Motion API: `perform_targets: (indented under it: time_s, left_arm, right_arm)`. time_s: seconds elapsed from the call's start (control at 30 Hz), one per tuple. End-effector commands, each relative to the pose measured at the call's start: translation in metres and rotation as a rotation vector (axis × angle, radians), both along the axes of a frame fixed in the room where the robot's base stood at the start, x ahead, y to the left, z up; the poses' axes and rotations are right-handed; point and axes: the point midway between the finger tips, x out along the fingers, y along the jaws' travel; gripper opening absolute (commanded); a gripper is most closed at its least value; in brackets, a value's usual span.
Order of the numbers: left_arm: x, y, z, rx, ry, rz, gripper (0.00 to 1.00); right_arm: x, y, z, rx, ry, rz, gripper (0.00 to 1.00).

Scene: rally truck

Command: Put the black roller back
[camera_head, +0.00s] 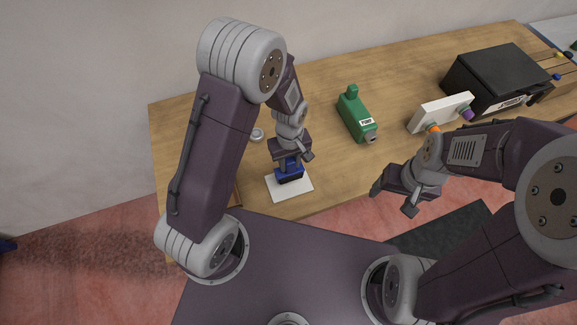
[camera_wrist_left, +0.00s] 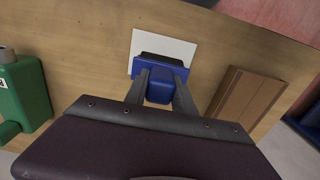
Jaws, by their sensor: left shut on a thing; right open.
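My left gripper (camera_head: 290,158) is shut on a blue block-like handle with a black lower part (camera_head: 290,175). This blue-and-black tool is over a white card (camera_head: 303,190) near the table's front edge; I cannot tell if it touches the card. In the left wrist view the blue handle (camera_wrist_left: 159,86) sits between the two fingers, with the black part beyond it against the white card (camera_wrist_left: 178,46). I cannot make out a separate black roller for certain. My right gripper (camera_head: 393,200) is open and empty, off the table's front edge.
A white holder (camera_head: 441,111) with purple and orange pieces and a black box (camera_head: 497,75) stand further right. A brown wooden block (camera_wrist_left: 245,97) lies beside the card. The table's back left is mostly clear.

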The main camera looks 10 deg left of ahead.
Motion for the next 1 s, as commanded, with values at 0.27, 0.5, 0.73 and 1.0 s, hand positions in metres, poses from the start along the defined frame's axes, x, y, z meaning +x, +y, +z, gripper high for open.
perform_targets:
  time_s: [0.27,0.5,0.73,1.0]
  left_arm:
    - [0.000,0.004,-0.020,0.001,0.006,-0.002,0.00]
    - [0.002,0.003,-0.039,0.000,-0.001,-0.001,0.00]
    - [0.002,0.003,-0.041,-0.001,-0.001,-0.001,0.00]
    - [0.002,0.003,-0.043,0.000,0.000,-0.001,0.53]
  right_arm:
    - [0.000,0.000,0.006,0.000,0.000,0.000,0.74]
    - [0.000,0.000,0.014,0.000,0.000,0.000,0.74]
    - [0.000,0.000,0.011,0.000,0.000,0.000,0.74]
    - [0.000,0.000,0.010,0.000,0.000,0.000,0.74]
